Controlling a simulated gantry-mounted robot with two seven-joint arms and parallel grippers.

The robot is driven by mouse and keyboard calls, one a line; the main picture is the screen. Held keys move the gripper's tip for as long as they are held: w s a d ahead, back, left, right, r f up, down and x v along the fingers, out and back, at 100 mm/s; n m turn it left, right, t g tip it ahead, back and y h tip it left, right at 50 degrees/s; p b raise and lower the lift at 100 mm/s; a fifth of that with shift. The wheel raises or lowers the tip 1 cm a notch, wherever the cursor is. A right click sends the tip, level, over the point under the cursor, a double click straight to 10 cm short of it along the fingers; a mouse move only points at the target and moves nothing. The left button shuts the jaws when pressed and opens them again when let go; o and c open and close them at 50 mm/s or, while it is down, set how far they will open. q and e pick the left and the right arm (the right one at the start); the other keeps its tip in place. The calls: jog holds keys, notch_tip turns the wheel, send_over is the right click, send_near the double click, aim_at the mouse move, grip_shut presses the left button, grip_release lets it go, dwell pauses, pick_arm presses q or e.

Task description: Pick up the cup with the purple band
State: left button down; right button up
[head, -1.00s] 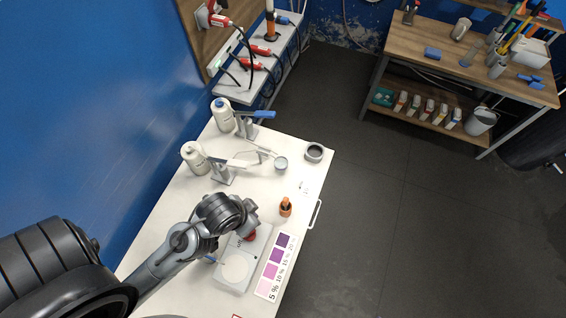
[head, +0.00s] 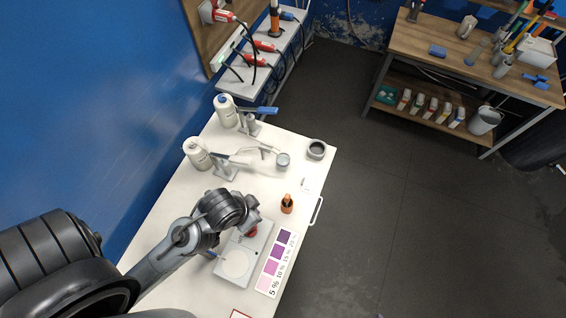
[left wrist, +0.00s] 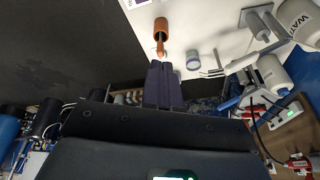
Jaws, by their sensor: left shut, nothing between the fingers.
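A small grey-blue cup (head: 283,160) stands near the middle of the white table's far half. A similar small cup (left wrist: 193,59) shows in the left wrist view, just beyond and right of my fingertips. My left gripper (left wrist: 161,66) is shut and empty, with its dark fingers together below an orange-brown bottle (left wrist: 160,32). In the head view my left arm's end hangs over the scale, and its fingertips are hidden. My right gripper is not in view.
The orange bottle (head: 287,204) stands near the table's right edge. A dark grey ring-shaped dish (head: 317,149) is at the far corner. Two white bottles (head: 198,154) and clamp stands line the left side. A scale (head: 232,274) and purple colour chart (head: 269,272) lie nearer.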

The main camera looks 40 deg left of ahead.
pick_arm(q)
jog(key=shift+c, duration=0.8)
grip_release()
